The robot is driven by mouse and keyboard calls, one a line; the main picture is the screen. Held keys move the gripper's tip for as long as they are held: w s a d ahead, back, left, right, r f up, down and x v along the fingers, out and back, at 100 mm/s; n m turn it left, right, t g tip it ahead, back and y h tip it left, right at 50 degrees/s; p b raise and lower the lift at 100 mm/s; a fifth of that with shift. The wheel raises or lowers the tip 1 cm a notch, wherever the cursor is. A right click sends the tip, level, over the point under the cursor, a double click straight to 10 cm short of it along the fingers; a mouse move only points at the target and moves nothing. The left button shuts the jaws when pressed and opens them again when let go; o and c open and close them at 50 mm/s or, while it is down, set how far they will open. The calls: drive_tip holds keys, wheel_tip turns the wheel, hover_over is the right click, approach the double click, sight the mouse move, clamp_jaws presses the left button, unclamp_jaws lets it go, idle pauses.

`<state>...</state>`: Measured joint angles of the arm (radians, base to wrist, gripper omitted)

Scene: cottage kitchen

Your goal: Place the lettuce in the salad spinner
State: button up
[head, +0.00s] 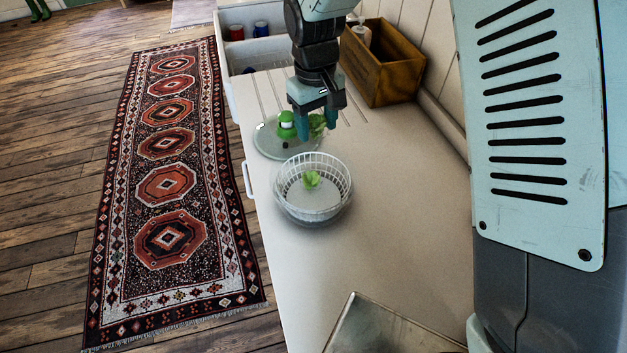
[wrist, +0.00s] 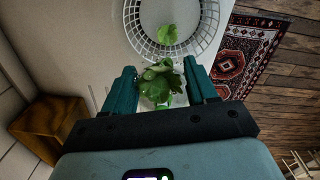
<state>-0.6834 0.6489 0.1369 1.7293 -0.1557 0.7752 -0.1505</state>
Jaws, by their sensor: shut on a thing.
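My gripper (head: 318,121) is shut on a piece of green lettuce (head: 316,126), above the counter behind the salad spinner. In the wrist view the leafy lettuce (wrist: 157,82) sits between the two teal fingers of my gripper (wrist: 160,85). The salad spinner (head: 290,208) is a clear bowl with a white slatted basket, open at the top. A small green lettuce leaf (head: 312,179) lies inside it. The spinner (wrist: 210,25) and that leaf (wrist: 168,34) also show ahead of the fingers in the wrist view. The held lettuce is outside the basket.
A clear round lid (head: 268,147) with a green knob (head: 287,122) lies on the counter beside my gripper. A wooden box (head: 400,78) stands at the back against the wall. A metal sink or tray edge (head: 370,330) is at the front. The counter (head: 400,220) right of the spinner is clear.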

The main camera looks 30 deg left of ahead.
drive_tip(key=n, duration=0.1)
approach(316, 206)
drive_tip(key=shift+d+f, duration=0.15)
drive_tip(key=shift+f, duration=0.65)
drive_tip(key=shift+w+f, duration=0.1)
drive_tip(key=shift+f, duration=2.1)
drive_tip(key=shift+f, duration=0.1)
drive_tip(key=o, duration=0.4)
wheel_tip(316, 206, up, 12)
drive_tip(key=shift+r, duration=0.15)
